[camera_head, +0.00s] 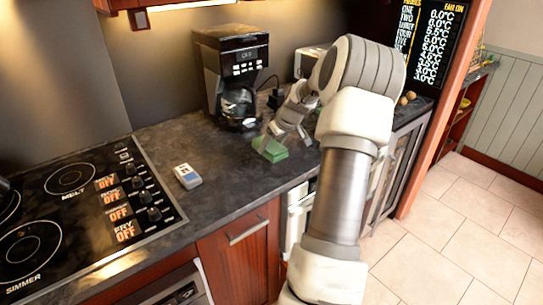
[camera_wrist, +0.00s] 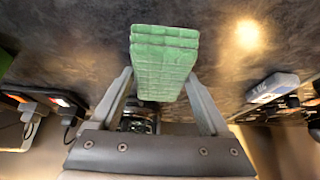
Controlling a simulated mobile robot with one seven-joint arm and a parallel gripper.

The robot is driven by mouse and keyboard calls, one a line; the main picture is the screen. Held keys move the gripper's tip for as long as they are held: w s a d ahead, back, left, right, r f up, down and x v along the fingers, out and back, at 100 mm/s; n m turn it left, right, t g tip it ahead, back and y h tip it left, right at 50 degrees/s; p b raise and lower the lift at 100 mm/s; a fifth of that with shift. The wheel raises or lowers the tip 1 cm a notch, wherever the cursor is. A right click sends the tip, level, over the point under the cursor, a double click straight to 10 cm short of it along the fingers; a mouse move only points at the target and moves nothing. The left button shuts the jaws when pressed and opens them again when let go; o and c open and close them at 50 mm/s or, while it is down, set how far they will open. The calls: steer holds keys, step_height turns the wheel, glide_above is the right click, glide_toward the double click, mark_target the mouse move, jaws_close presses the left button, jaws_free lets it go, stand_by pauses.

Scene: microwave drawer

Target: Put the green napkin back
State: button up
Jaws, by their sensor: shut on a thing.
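The green napkin (camera_head: 270,149) is a folded, block-like stack over the dark counter, in front of the coffee maker. In the wrist view the napkin (camera_wrist: 164,55) sits between the two fingers, its layered edge and textured face toward the camera. My gripper (camera_head: 274,138) is shut on the napkin, reaching from the right. In the wrist view my gripper (camera_wrist: 163,82) has one finger on each side of it. I cannot tell whether the napkin touches the counter or hangs just above it.
A black coffee maker (camera_head: 231,75) stands behind the napkin. A small white and blue device (camera_head: 187,176) lies to the left, near the cooktop (camera_head: 75,215). A drawer front (camera_head: 301,210) shows below the counter edge. The counter between device and napkin is clear.

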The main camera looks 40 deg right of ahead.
steer(key=shift+a+f, duration=0.15)
steer(key=shift+f, duration=1.9)
steer(key=shift+f, duration=0.25)
steer(key=o, duration=1)
steer(key=shift+r, duration=0.15)
steer(key=shift+r, duration=0.1)
steer(key=v, duration=1.2)
